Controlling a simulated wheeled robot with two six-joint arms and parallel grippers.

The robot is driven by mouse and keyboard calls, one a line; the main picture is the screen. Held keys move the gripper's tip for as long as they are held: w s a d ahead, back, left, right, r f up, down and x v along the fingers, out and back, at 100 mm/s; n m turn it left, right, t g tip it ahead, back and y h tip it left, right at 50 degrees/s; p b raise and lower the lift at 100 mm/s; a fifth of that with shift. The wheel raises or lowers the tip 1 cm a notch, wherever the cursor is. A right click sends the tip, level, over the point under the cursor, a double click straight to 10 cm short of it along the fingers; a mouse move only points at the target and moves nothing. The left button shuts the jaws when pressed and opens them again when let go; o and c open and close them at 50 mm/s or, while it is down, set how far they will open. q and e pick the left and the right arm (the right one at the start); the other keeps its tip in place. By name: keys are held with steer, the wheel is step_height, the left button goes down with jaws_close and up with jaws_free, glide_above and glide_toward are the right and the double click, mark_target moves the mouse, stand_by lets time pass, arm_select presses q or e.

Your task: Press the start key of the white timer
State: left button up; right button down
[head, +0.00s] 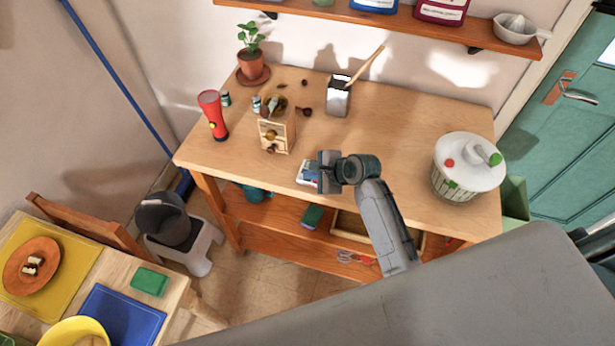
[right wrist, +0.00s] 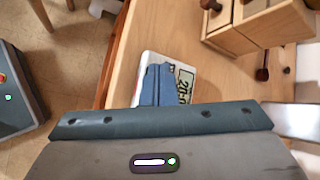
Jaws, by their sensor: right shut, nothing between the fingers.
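The white timer (head: 306,173) lies flat near the front edge of the wooden workbench, partly hidden by my right gripper (head: 324,174). In the right wrist view the timer (right wrist: 187,76) shows part of its display with dark digits. My shut, empty right gripper (right wrist: 158,86) is over the timer there and covers much of its face. The start key cannot be made out. I cannot tell whether the fingertips touch the timer. My left gripper is not in view.
A small wooden drawer box (head: 277,133) stands behind and left of the timer. A red torch (head: 212,114), a plant pot (head: 251,66), a tin with a wooden stick (head: 338,98) and a white-lidded salad spinner (head: 466,166) also stand on the workbench (head: 400,120).

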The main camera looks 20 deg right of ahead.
steer(key=shift+r, duration=0.7)
steer(key=shift+r, duration=0.1)
steer(key=shift+r, duration=2.4)
